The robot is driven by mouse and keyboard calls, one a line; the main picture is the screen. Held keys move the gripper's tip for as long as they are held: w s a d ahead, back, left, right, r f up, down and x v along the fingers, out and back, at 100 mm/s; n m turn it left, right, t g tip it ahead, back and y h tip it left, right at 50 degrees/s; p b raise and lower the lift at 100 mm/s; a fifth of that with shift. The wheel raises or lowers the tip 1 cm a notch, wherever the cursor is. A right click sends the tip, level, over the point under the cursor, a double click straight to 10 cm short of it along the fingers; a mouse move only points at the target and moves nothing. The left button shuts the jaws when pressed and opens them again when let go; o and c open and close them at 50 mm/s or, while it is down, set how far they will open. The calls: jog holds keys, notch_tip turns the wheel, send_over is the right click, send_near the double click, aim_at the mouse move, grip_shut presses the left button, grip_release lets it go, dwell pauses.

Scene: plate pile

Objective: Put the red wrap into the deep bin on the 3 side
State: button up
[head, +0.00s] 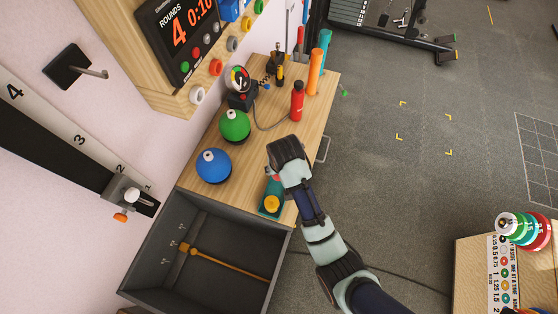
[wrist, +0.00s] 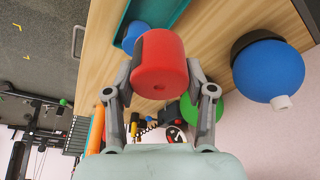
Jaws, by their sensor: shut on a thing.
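My gripper (wrist: 160,75) is shut on the red wrap (wrist: 163,58), a short red roll held between its two fingers in the wrist view. In the head view my gripper (head: 277,174) is over the wooden top beside the teal tray, and the wrap is mostly hidden. The deep bin (head: 146,283) is a dark grey open box at the lower left, left of my gripper. An orange-yellow bar (head: 232,264) runs across inside it. Small pale marks on its inner wall are too small to read.
The teal tray (head: 284,184) holds a yellow roll (head: 271,203); a blue roll (wrist: 132,36) shows in the wrist view. A blue ball (head: 213,167) and green ball (head: 234,126) stand left of my gripper. A red bottle (head: 297,103) stands farther back. A numbered wall rail (head: 65,128) is left.

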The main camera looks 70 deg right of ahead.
notch_tip(320, 180, up, 7)
jog(key=shift+f, duration=0.1)
dwell(0.3)
